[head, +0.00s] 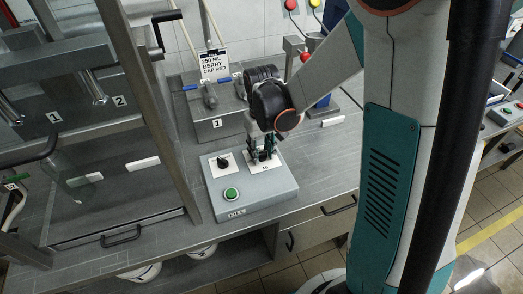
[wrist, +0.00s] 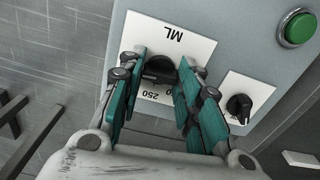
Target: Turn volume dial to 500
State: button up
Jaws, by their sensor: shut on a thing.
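The volume dial (wrist: 160,70) is a black knob on a white plate (wrist: 172,35) marked "ML", which shows upside down in the wrist view. A "250" mark shows beside the dial; the other marks are largely hidden by my fingers, and I cannot read where the dial points. My gripper (wrist: 161,72) is shut on the dial, with a teal finger pad on either side. In the head view my gripper (head: 262,158) points down onto the right-hand plate of the grey control box (head: 250,197), and it hides the dial there.
A second black knob (head: 223,162) on a white plate sits beside the dial, and a green button (head: 231,194) is at the box's front. A grey block (head: 215,128) with a "250 ML BERRY CAP RED" sign (head: 214,63) stands behind. A metal frame (head: 150,110) rises at left.

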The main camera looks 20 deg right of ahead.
aim_at(261, 153)
jog(key=shift+m, duration=0.6)
jog(key=o, duration=1)
jog(key=shift+o, duration=0.2)
notch_tip(261, 153, up, 12)
jog(key=s+r+t, duration=0.2)
jog(key=s+t, duration=0.1)
jog(key=s, duration=0.4)
jog(key=s+r+t, duration=0.3)
jog(key=s+t, duration=0.1)
jog(key=s, duration=0.4)
jog(key=shift+r, duration=0.3)
